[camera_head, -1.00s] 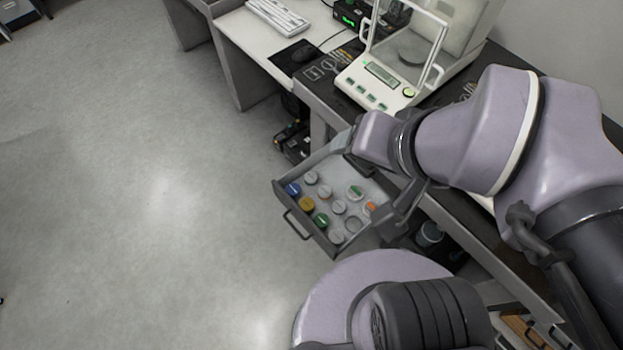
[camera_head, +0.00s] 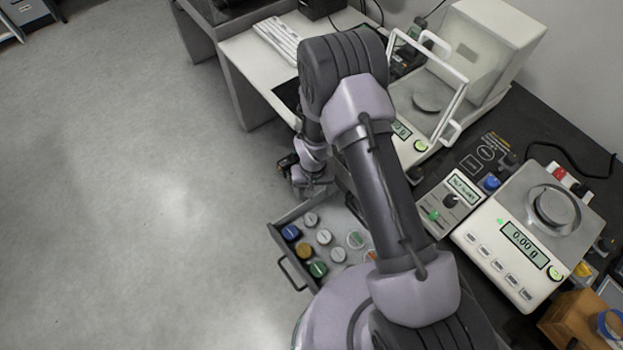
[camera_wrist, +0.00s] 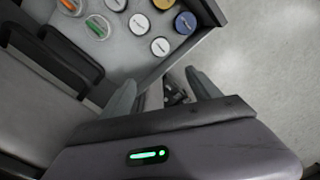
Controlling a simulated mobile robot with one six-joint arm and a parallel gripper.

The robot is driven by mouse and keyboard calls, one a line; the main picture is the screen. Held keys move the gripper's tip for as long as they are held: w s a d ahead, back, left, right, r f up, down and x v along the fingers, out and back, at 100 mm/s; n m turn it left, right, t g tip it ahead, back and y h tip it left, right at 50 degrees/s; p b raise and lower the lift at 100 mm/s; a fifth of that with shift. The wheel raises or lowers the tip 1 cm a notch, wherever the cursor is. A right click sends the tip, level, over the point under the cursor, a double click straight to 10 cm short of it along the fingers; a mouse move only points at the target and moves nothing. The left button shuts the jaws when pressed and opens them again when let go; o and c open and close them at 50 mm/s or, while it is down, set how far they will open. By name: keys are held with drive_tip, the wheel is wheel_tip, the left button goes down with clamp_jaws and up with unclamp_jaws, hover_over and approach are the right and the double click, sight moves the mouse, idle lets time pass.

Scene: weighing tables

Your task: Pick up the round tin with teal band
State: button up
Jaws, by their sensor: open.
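An open drawer (camera_head: 288,262) holds several round lidded containers. They include a blue one (camera_head: 291,232), a yellow one (camera_head: 303,250), a green one (camera_head: 318,269) and white or grey ones (camera_head: 324,237). I cannot pick out a teal band on any of them. In the wrist view the blue lid (camera_wrist: 185,23), white lids (camera_wrist: 139,24) and a clear round dish with a green item (camera_wrist: 97,27) show in the drawer. My gripper (camera_wrist: 163,88) is open and empty beside the drawer's edge. In the head view it is by the drawer's far end, partly hidden by my arm.
An enclosed balance (camera_head: 448,85) and an open balance (camera_head: 540,235) stand on the dark table. A control box with knobs (camera_head: 452,203) is between them. A white desk with a keyboard (camera_head: 277,42) is behind. The floor (camera_head: 130,200) at left is clear.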

drive_tip(key=b, duration=0.5)
approach(310, 219)
drive_tip(key=f, duration=0.5)
drive_tip(key=shift+d+f, duration=0.1)
drive_tip(key=shift+d, duration=0.25)
drive_tip(key=f+b, duration=0.1)
drive_tip(key=f, duration=0.1)
drive_tip(key=f+b, duration=0.1)
drive_tip(key=f, duration=0.1)
drive_tip(key=f+b, duration=0.1)
drive_tip(key=shift+a+f, duration=0.3)
drive_tip(key=shift+f, duration=0.1)
drive_tip(key=shift+r, duration=0.2)
drive_tip(key=c, duration=1.5)
drive_tip(key=shift+r, duration=0.1)
